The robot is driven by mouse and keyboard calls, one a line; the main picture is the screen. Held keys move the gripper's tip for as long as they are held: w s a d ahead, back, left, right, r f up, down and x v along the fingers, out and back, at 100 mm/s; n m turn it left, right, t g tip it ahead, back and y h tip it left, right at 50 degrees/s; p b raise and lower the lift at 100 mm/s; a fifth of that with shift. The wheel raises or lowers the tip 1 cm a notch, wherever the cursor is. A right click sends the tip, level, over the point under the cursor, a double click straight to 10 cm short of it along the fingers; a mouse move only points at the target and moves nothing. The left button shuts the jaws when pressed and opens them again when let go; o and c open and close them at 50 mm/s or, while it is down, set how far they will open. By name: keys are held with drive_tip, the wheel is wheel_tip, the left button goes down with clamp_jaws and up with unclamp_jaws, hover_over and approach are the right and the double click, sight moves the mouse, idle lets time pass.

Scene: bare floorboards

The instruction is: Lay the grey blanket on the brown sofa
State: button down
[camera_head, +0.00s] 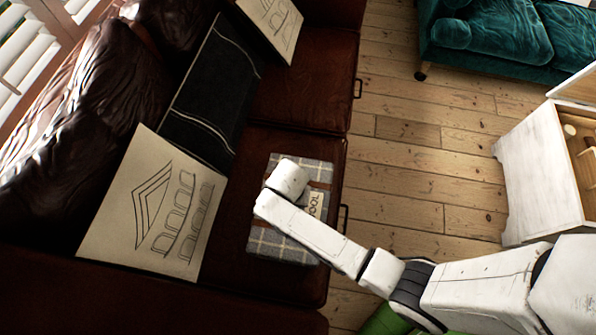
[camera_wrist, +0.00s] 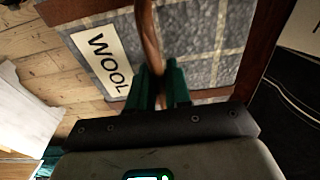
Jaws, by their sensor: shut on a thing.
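The grey plaid blanket (camera_head: 277,243) is a folded, flat bundle with a white "WOOL" label. In the head view it is over the front seat cushion of the brown sofa (camera_head: 262,136), near the cushion's front edge. It also shows in the wrist view (camera_wrist: 198,40), with a brown strap across it. My gripper (camera_wrist: 161,78) has its green fingers shut on this strap. In the head view my wrist hides the fingers and part of the blanket. I cannot tell whether the blanket rests on the cushion or hangs just above it.
A beige cushion (camera_head: 150,210) with a line drawing and a black cloth (camera_head: 210,95) lie left of the blanket. Another beige cushion (camera_head: 275,25) is farther back. A white cabinet (camera_head: 525,165) and a teal sofa (camera_head: 500,40) stand right, with bare floorboards between.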

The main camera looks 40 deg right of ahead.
drive_tip(key=shift+w+a+f, duration=0.15)
drive_tip(key=shift+w+f, duration=0.1)
drive_tip(key=shift+w, duration=0.15)
drive_tip(key=shift+s+f+b, duration=0.1)
drive_tip(key=shift+f+b, duration=0.2)
drive_tip(key=shift+f, duration=1.25)
drive_tip(key=c, duration=1.1)
unclamp_jaws()
drive_tip(key=shift+s, duration=0.1)
drive_tip(key=shift+o, duration=0.2)
drive_tip(key=r, duration=0.4)
drive_tip(key=r+p, duration=0.1)
drive_tip(key=r, duration=0.3)
drive_tip(key=s+a+r+p, duration=0.1)
drive_tip(key=r, duration=0.3)
drive_tip(key=s+d+r+n, duration=0.4)
drive_tip(key=s+n, duration=0.1)
drive_tip(key=s, duration=0.2)
drive_tip(key=s+d+r+n+y, duration=0.1)
drive_tip(key=s+d+r+n, duration=0.3)
drive_tip(key=s, duration=0.3)
drive_tip(key=shift+s+r+n, duration=0.3)
drive_tip(key=shift+r+n, duration=0.25)
drive_tip(key=shift+n, duration=0.15)
drive_tip(key=shift+d, duration=0.1)
